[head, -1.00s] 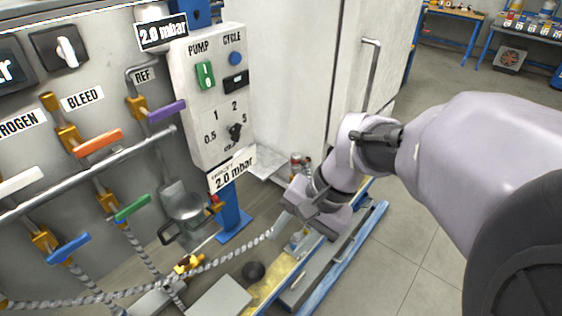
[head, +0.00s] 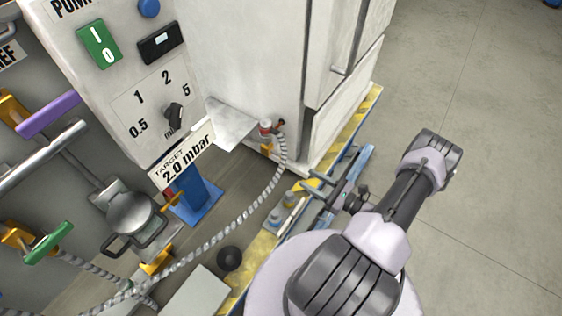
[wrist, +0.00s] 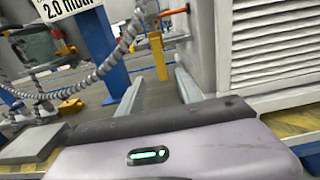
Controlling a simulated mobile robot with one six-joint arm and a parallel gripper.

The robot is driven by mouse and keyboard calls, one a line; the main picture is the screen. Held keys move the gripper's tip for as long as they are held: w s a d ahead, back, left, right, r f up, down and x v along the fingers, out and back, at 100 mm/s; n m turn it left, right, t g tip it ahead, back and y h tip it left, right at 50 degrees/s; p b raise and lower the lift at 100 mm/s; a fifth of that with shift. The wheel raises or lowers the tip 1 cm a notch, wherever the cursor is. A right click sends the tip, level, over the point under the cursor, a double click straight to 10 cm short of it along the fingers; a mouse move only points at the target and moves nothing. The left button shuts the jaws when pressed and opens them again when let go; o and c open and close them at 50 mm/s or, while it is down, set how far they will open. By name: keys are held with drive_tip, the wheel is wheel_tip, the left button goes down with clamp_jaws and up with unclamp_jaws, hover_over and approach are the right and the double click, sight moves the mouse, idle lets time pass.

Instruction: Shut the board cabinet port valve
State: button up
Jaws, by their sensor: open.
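The cabinet port valve (head: 267,130) is low at the foot of the pale cabinet, where a braided hose ends. In the wrist view, its yellow body (wrist: 157,50) stands upright, and a small orange-brown handle (wrist: 174,12) sticks out to the right near the top edge. My gripper (wrist: 158,84) is open and empty, with one finger on each side of the view's middle. The valve is beyond the fingertips, apart from them. In the head view, my gripper (head: 306,184) is right of and below the valve, partly hidden by my arm.
The braided hose (head: 236,222) runs across the floor left of my gripper. A blue post (head: 195,195) and the control box (head: 130,80) stand to the left. A louvred panel (wrist: 275,45) is close on the right in the wrist view. Open floor (head: 480,110) lies right.

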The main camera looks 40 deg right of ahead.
sight(284, 165)
drive_tip(key=b+x, duration=0.2)
drive_tip(key=x, duration=1)
drive_tip(key=shift+s, duration=0.1)
drive_tip(key=shift+c, duration=0.4)
clamp_jaws()
idle(0.4)
